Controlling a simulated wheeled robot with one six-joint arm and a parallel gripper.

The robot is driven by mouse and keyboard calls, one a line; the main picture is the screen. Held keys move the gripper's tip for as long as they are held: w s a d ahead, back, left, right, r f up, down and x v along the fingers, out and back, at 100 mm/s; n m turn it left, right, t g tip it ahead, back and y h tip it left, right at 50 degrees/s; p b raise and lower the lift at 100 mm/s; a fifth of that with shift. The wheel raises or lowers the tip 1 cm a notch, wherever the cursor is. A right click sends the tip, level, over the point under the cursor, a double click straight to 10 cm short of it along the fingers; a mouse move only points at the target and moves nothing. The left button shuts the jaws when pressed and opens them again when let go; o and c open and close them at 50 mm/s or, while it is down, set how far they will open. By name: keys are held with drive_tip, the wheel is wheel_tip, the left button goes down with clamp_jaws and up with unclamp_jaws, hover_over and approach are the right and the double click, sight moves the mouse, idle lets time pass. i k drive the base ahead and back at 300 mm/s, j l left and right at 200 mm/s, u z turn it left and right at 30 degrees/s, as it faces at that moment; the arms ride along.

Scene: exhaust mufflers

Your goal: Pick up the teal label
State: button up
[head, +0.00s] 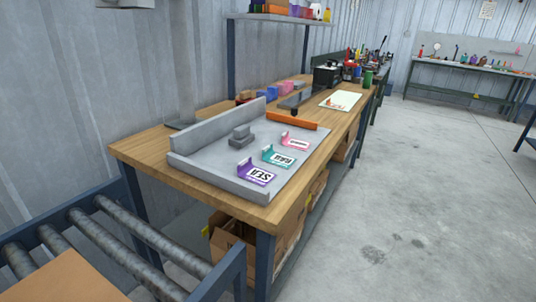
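The teal label (279,155) lies on the grey tray (205,185) on the wooden workbench. It is a small bent piece with an upright teal tab at its left and a white printed face. A purple label (257,173) lies nearer to me, and a pink label (295,141) lies farther back, the three in a slanting row with gaps between them. Nothing covers the teal label. My gripper does not show in the head view.
A grey block (241,136) stands on the tray left of the labels, near its raised wall (222,135). An orange bar (291,120) lies behind the labels. A roller conveyor (140,245) with a cardboard box (70,279) is at lower left. The floor at right (410,190) is clear.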

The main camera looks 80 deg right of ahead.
sight(269, 156)
drive_tip(key=l+z, duration=0.15)
drive_tip(key=z, duration=2)
drive_tip(key=i+j, duration=0.7)
